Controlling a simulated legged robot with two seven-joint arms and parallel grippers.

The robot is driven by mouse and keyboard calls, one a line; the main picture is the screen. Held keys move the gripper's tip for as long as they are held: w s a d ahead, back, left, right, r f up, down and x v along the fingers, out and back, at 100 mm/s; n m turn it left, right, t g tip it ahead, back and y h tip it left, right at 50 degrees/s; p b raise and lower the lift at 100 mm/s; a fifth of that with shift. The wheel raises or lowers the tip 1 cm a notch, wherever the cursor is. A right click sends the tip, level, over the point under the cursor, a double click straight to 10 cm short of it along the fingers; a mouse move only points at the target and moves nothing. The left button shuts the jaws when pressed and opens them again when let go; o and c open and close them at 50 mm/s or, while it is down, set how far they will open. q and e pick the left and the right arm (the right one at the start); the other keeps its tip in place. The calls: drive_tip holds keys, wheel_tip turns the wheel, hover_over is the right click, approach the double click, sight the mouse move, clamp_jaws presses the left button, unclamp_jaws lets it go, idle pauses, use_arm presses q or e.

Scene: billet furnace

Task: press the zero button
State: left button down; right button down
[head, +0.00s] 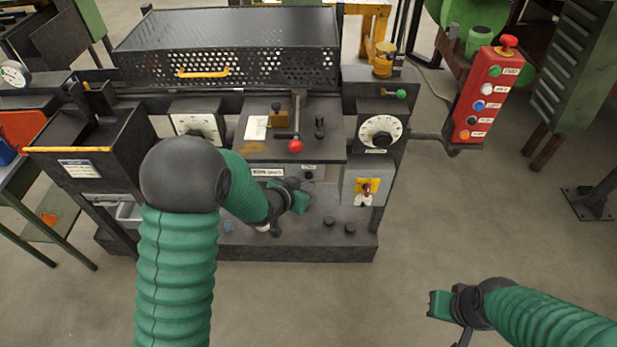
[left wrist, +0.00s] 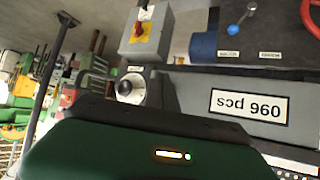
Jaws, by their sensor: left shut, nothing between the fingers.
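A white counter plate (head: 267,172) is on the front of the dark machine. A small round black button (head: 309,174) on a pale mount is just right of it. In the left wrist view the plate (left wrist: 249,106) reads upside down with "pcs" on it, and the black button (left wrist: 131,88) is left of it. I see no readable "zero" lettering. My left gripper (head: 300,202) is shut and empty, just below and in front of the button, apparently apart from it. My right gripper (head: 438,304) is low at the right, away from the machine; its jaw opening is unclear.
A red-knobbed lever (head: 295,146) rises above the button. A grey box with a red-yellow switch (head: 366,188) and a white dial (head: 380,132) are to its right. A red pendant (head: 487,95) with several buttons stands farther right. Floor in front is clear.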

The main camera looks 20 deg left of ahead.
use_arm(q)
drive_tip(key=shift+w, duration=0.1)
drive_tip(key=shift+w+r, duration=0.1)
drive_tip(key=shift+w, duration=0.2)
drive_tip(key=shift+w+a+p, duration=0.15)
drive_tip(key=shift+w+p, duration=0.2)
drive_tip(key=shift+w, duration=0.1)
idle(0.7)
drive_tip(key=shift+s, duration=0.1)
drive_tip(key=shift+s+d, duration=0.2)
drive_tip(key=shift+s, duration=0.6)
